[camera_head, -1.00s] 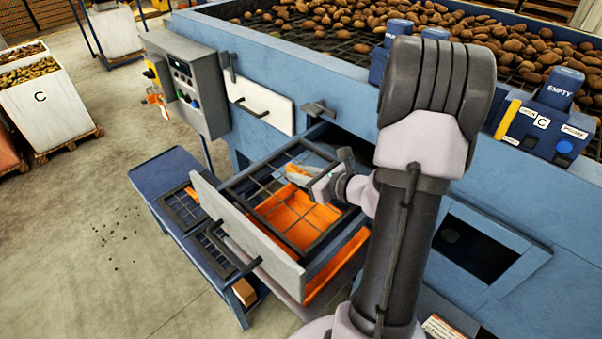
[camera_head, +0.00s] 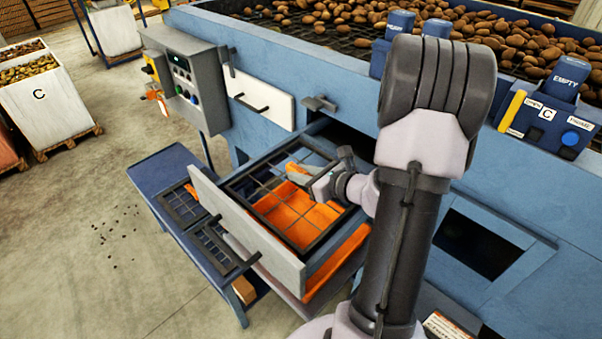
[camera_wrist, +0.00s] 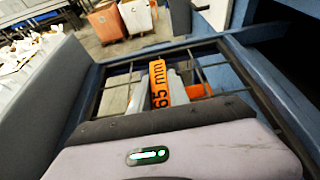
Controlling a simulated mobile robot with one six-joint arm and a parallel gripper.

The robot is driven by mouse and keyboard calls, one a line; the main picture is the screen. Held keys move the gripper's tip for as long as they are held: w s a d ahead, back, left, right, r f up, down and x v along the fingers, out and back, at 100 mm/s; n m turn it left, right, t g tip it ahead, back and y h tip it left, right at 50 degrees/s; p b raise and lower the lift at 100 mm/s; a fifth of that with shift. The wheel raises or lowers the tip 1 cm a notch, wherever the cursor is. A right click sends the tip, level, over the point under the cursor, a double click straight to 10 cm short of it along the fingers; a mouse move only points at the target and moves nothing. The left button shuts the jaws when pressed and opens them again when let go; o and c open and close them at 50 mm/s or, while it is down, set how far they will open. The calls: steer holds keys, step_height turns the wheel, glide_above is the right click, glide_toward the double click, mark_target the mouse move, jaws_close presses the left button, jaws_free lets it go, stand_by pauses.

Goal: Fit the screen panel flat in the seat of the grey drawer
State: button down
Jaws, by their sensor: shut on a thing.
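The screen panel (camera_head: 328,234), a dark square frame with a thin wire grid, lies over the open grey drawer (camera_head: 245,226). Orange shows through the grid. My gripper (camera_head: 298,171) is at the panel's back right part, shut on its orange tab. In the wrist view the tab (camera_wrist: 158,84), marked "65 mm", stands between the fingers, and the panel's frame (camera_wrist: 122,60) surrounds them. The panel looks about level with the drawer's walls. I cannot tell whether all its edges rest in the seat; my arm and gripper hide part of the right side.
A blue side bench (camera_head: 160,172) left of the drawer holds two other dark grid panels (camera_head: 184,204). A grey control box (camera_head: 186,85) and a closed white drawer (camera_head: 262,100) are on the blue grader behind. Open floor lies at the left.

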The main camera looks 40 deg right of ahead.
steer(key=c, duration=1.2)
jaws_free()
steer(key=shift+o, duration=0.2)
steer(key=v, duration=1.7)
steer(key=w+a+r+n+g+y, duration=0.2)
steer(key=a+n+g, duration=0.2)
steer(key=a+n, duration=0.55)
steer(key=w+a+r+n+g+y, duration=0.2)
steer(key=a+n+g, duration=0.35)
steer(key=a, duration=0.75)
steer(key=s+a+r+n+t+h, duration=0.35)
steer(key=a+r+n, duration=0.55)
steer(key=n, duration=0.7)
step_height(320, 180, down, 28)
steer(key=s+g+b, duration=0.1)
steer(key=s+b, duration=0.1)
steer(key=b, duration=2)
steer(key=shift+s+r+g+b, duration=0.2)
steer(key=shift+s+g+b, duration=0.1)
steer(key=shift+b, duration=0.05)
